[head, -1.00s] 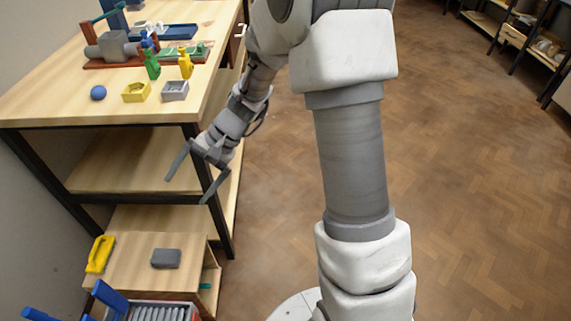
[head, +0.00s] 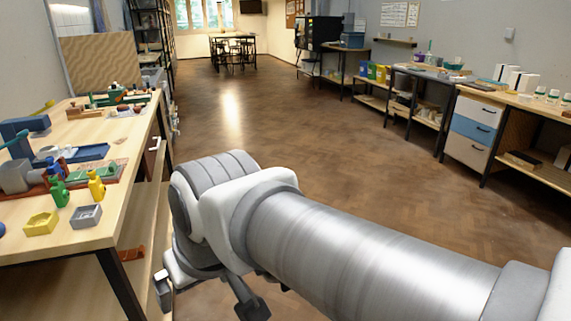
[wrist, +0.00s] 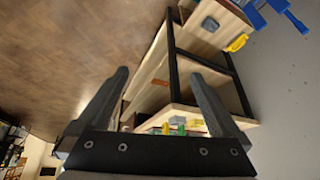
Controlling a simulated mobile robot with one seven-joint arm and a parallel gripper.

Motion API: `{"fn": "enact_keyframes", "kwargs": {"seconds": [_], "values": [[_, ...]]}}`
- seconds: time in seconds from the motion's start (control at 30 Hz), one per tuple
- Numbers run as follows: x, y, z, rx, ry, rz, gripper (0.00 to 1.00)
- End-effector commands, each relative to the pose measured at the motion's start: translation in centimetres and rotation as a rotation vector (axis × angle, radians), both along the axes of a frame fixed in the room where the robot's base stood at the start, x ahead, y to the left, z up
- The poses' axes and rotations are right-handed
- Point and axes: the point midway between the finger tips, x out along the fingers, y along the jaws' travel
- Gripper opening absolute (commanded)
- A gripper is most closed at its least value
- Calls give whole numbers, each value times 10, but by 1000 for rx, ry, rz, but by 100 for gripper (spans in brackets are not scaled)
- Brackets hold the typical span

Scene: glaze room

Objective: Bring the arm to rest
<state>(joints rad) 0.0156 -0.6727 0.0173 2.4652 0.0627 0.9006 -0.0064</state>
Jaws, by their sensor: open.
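My arm reaches across the lower part of the head view, bent down beside the workbench (head: 115,215). My gripper (wrist: 158,82) is open in the wrist view, with its two dark fingers wide apart and nothing between them. In the head view a dark fingertip shows below the arm, and the rest of the gripper is largely hidden by the arm. The wrist view is turned over, and the bench's shelves and legs appear beyond the fingers.
A yellow bottle (head: 96,187), a green bottle (head: 59,193), a yellow box (head: 41,223) and a grey box (head: 86,216) stand on the bench near its front. A blue-and-white drawer unit (head: 471,132) stands at the right. The floor between is clear.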

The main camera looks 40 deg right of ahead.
Motion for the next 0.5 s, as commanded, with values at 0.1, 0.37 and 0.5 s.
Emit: {"fn": "enact_keyframes", "kwargs": {"seconds": [0.1, 0.37, 0.5], "values": [[-9, -8, 1, -36, -31, 4, 100], [-13, -12, 2, -51, -43, 8, 100], [-13, -11, 2, -50, -43, 8, 100]]}}
